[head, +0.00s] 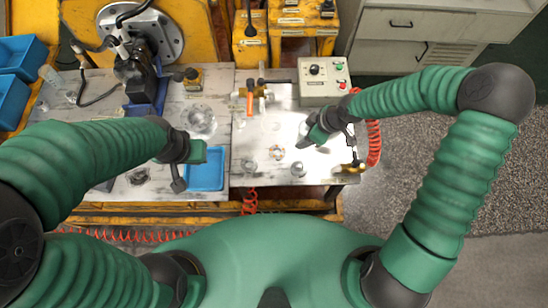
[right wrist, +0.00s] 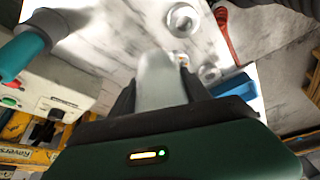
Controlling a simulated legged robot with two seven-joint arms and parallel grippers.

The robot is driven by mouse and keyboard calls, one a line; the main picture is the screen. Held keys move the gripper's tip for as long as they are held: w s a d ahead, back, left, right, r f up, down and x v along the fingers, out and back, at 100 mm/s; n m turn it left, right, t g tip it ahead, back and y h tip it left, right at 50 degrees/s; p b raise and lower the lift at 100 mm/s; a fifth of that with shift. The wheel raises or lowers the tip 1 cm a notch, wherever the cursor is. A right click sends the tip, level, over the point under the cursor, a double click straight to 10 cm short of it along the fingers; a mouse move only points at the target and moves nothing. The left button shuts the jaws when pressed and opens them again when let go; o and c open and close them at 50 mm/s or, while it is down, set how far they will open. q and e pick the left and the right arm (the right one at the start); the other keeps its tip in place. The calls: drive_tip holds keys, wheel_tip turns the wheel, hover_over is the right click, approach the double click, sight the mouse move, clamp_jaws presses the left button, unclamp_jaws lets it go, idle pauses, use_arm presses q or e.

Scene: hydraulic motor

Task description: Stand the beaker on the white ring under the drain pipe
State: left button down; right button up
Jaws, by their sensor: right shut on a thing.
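The beaker (right wrist: 160,80) is a pale translucent vessel in the right wrist view, held between the dark fingers of my right gripper (right wrist: 158,95). In the head view my right gripper (head: 308,138) is over the bright right part of the bench, and the beaker is hard to make out in the glare. My left gripper (head: 179,182) is by the blue tray, and I cannot tell its jaw state. A dark horizontal pipe (head: 276,81) runs behind my right gripper and may be the drain pipe. The white ring cannot be picked out with certainty on the bright surface.
Small round pieces lie near the front: one on the left (head: 249,165), one in the middle (head: 278,153), one on the right (head: 298,169). A control box (head: 318,92) stands at the back right. An orange-handled item (head: 250,100), a blue tray (head: 206,172) and a red hose (head: 374,143) are nearby.

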sight(292, 149)
drive_tip(key=shift+w+a+f+n+g, duration=0.2)
drive_tip(key=shift+w+a+f+n, duration=0.2)
drive_tip(key=shift+f, duration=0.2)
drive_tip(key=shift+w+a+f+n+g, duration=0.2)
drive_tip(key=shift+w+a+f+n, duration=0.15)
drive_tip(key=shift+w+f, duration=0.2)
drive_tip(key=f, duration=0.8)
drive_tip(key=shift+s+a+f+b, duration=0.2)
drive_tip(key=shift+a+f+b, duration=0.1)
drive_tip(key=shift+w+d+f, duration=0.1)
drive_tip(key=shift+d, duration=0.1)
drive_tip(key=o, duration=1.3)
drive_tip(key=shift+o, duration=0.4)
drive_tip(key=shift+a, duration=0.1)
